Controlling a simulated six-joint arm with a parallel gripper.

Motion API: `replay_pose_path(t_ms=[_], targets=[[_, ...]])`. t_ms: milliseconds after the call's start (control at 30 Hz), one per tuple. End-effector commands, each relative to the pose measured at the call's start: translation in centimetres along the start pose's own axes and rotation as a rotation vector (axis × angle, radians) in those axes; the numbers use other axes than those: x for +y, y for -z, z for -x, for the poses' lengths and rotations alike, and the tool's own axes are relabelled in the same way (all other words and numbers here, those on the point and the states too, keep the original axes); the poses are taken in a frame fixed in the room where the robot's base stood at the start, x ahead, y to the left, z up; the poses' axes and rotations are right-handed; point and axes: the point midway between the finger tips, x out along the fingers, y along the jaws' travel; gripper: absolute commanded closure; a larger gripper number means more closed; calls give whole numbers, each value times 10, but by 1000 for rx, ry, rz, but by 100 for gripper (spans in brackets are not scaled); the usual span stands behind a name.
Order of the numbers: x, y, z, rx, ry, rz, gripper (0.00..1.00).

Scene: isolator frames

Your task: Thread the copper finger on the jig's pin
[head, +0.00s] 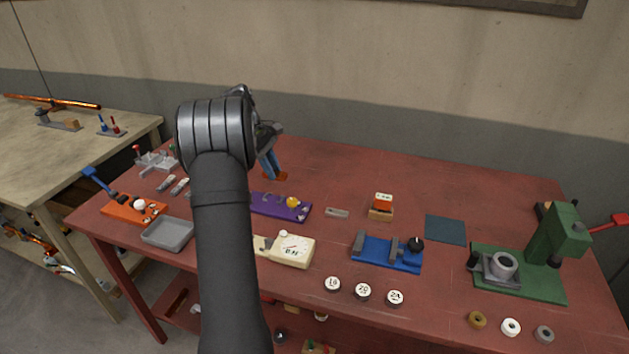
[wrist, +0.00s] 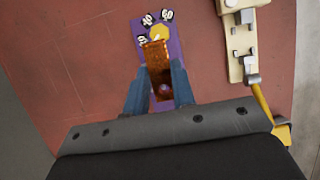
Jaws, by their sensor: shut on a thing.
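The copper finger (wrist: 158,56) is a short copper-coloured bar held between the two blue fingers of my gripper (wrist: 160,80). A small pale round spot shows on its near part; I cannot tell whether it is a hole. In the head view my gripper (head: 271,164) is above the table behind the purple jig, with an orange-copper tip (head: 282,177) showing at its end. The purple jig (head: 268,206) lies flat and has a yellow knob (head: 293,202). In the wrist view the copper finger covers the middle of the jig (wrist: 179,45). The jig's pin cannot be made out.
A cream device with a dial (head: 290,250) stands in front of the jig. A grey tray (head: 168,246) and an orange fixture (head: 122,208) are to the left. A blue fixture (head: 388,257) and a green press (head: 550,250) are to the right. My arm hides part of the table.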

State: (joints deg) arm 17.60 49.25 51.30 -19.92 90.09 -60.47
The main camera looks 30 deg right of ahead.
Motion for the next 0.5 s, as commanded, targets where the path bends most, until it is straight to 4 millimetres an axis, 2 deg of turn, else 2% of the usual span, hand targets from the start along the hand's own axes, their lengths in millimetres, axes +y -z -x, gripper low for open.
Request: replay_pose_path(t_ms=[33, 200, 333, 500], targets=[[-2, 18, 7, 0, -2, 6, 100], [-7, 52, 22, 1, 0, 6, 100], [-9, 60, 26, 1, 1, 4, 100], [-9, 60, 27, 1, 1, 4, 100]])
